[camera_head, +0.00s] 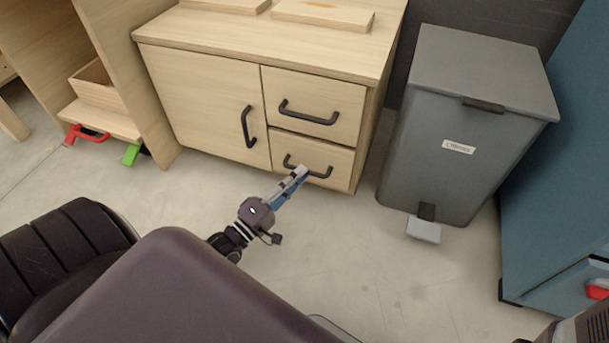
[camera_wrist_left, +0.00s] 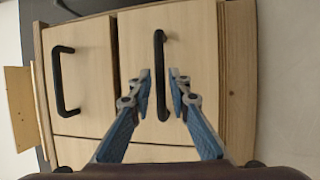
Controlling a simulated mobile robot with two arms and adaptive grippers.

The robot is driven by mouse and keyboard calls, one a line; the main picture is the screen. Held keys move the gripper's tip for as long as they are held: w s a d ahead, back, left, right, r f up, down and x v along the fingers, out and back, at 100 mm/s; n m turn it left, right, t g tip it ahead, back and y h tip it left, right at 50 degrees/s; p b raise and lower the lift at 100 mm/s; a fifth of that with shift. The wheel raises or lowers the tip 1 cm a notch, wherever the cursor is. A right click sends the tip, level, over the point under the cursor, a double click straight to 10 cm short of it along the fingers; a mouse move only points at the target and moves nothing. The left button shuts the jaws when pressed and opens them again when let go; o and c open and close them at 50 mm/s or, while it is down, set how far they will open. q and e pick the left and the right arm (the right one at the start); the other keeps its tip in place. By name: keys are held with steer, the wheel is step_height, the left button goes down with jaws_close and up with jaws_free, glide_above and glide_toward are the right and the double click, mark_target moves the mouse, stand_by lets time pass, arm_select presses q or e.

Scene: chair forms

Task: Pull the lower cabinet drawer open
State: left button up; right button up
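The wooden cabinet has a lower drawer (camera_head: 308,163) with a black bar handle (camera_head: 322,173). The drawer looks shut, its front flush with the cabinet face. My left gripper (camera_head: 301,172) is at the left part of this handle in the head view. In the left wrist view, which is turned sideways, the handle (camera_wrist_left: 160,85) runs between the two fingertips of the left gripper (camera_wrist_left: 160,75). The fingers are apart, one on each side of the bar, with a gap visible on both sides. My right gripper is not in view.
The upper drawer (camera_head: 315,95) and the cabinet door (camera_head: 205,100) are shut. A grey pedal bin (camera_head: 440,120) stands right of the cabinet, and a blue cabinet (camera_head: 560,180) is farther right. The floor (camera_head: 370,270) before the drawer is clear apart from my arm and body.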

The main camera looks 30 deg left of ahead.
arm_select(q)
steer(key=shift+b+x, duration=0.4)
steer(key=shift+x, duration=0.9)
jaws_close()
